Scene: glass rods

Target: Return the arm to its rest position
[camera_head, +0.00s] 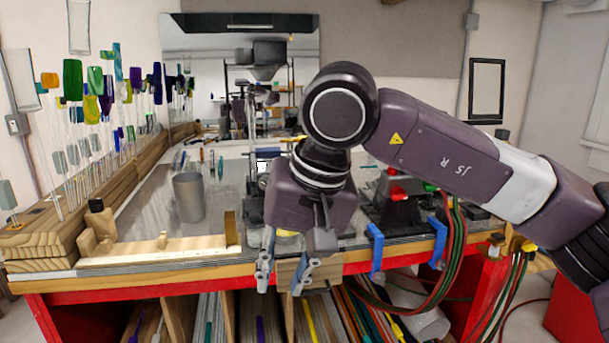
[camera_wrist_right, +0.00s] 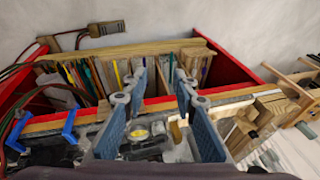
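My right arm (camera_head: 445,150) comes in from the right of the head view and bends down over the bench's front edge. My right gripper (camera_head: 284,278) points downward in front of that edge, its two fingers apart with nothing between them. In the right wrist view the gripper (camera_wrist_right: 153,98) also shows its blue-grey fingers spread wide and empty. My left arm and gripper are not in view. The arm hides part of the bench's middle.
The workbench (camera_head: 150,262) has a metal cup (camera_head: 188,197), a wooden rail (camera_head: 165,248) and blue clamps (camera_head: 375,250) near the front. Coloured glass pieces on rods (camera_head: 95,85) stand at left. Rods lie in the shelf below (camera_wrist_right: 120,72). Cables (camera_head: 455,250) hang at right.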

